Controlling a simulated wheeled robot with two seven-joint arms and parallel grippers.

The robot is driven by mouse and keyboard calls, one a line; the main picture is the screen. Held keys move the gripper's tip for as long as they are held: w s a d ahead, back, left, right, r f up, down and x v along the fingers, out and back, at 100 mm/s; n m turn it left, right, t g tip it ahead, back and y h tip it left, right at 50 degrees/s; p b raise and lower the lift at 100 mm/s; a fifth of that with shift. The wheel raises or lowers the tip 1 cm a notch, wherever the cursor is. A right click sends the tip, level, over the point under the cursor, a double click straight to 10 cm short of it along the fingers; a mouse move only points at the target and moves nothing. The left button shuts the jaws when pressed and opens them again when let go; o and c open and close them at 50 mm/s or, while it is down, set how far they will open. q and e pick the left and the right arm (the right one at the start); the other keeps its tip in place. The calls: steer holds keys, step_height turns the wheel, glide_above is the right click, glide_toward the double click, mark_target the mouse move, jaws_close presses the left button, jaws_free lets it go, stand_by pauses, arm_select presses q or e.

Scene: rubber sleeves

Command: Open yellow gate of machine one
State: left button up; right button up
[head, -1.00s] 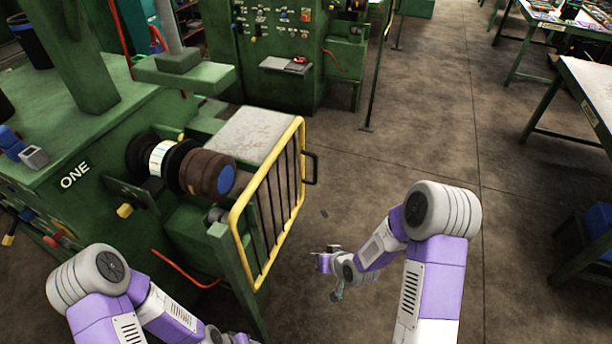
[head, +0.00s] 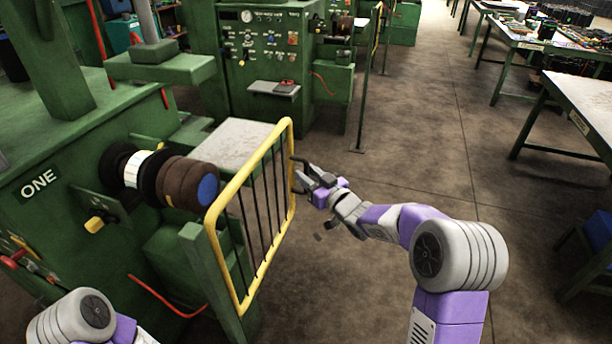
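The yellow gate (head: 212,233) of machine one (head: 66,150) is a yellow tube frame with dark vertical bars. It stands in front of the brown roller and the grey plate. Its dark handle (head: 300,160) sits on the outer right edge, partly hidden by my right gripper. My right gripper (head: 301,179) is at this handle with its fingers apart. I cannot tell whether the fingers touch the handle or lie around it. My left arm shows at the bottom left, but its gripper is out of view.
A green post (head: 213,270) supports the gate's near side. A second green machine (head: 270,55) stands behind, with a thin green post (head: 365,90) on the floor. Worktables (head: 585,95) line the right. The floor (head: 400,150) between is clear.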

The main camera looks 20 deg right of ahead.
steer(key=shift+w+a, duration=0.2)
steer(key=shift+w, duration=0.35)
jaws_close()
